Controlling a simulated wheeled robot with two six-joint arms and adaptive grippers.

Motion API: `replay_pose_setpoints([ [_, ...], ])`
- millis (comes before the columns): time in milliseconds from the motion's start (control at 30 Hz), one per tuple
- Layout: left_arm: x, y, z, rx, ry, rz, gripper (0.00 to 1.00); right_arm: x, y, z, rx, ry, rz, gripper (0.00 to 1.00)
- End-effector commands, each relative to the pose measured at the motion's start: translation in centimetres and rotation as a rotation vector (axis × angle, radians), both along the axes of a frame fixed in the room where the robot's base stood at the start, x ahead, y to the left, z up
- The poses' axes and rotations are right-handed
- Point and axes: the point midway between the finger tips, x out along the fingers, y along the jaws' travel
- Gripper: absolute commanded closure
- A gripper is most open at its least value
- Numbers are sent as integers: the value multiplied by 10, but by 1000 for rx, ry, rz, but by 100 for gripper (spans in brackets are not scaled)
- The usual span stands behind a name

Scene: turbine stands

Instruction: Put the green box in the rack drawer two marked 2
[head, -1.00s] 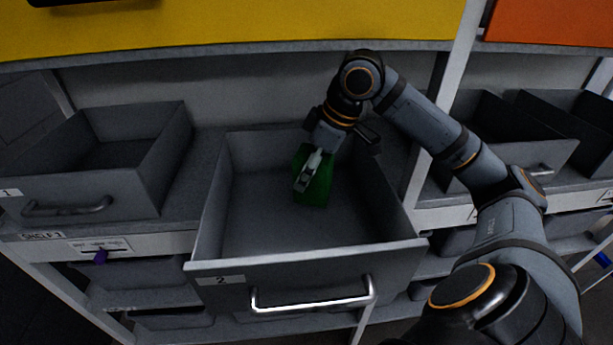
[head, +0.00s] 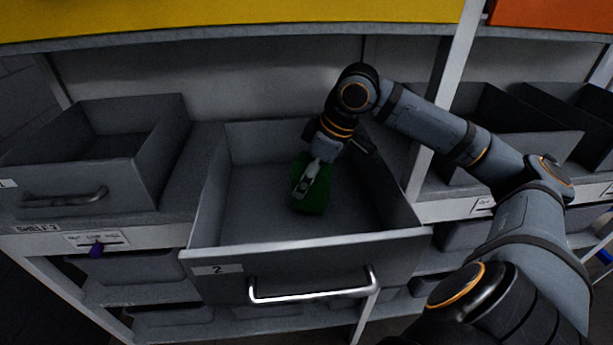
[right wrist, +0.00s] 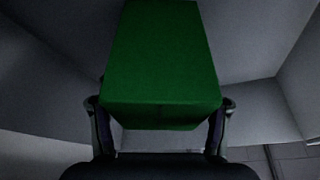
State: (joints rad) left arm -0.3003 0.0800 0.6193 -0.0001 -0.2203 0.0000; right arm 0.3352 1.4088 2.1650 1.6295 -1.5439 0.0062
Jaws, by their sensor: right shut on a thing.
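The green box (head: 318,198) is inside the open grey drawer marked 2 (head: 218,269), in its middle part. My right gripper (head: 306,184) is shut on the box from above. In the right wrist view the green box (right wrist: 160,65) sits between the two fingers of my right gripper (right wrist: 160,125), with the drawer's grey walls around it. I cannot tell whether the box touches the drawer floor. The drawer is pulled out, with a bright metal handle (head: 312,292) on its front. My left gripper is not in view.
A grey drawer marked 1 (head: 75,190) stands to the left. Other grey bins (head: 500,140) stand right of a white upright (head: 440,130). A yellow panel (head: 230,20) runs above the shelf. Free floor remains inside drawer 2 around the box.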

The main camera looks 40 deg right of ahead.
Motion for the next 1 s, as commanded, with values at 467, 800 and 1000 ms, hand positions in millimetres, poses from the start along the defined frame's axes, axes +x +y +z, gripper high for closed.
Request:
replay_pose_setpoints([
  [467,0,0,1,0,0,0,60,0,0,1,0,0,0,12],
  [800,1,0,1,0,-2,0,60,-9,-8,40,-4,-8,-3,12],
  [1000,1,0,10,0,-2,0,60,-25,-19,93,-1,-5,-2,12],
])
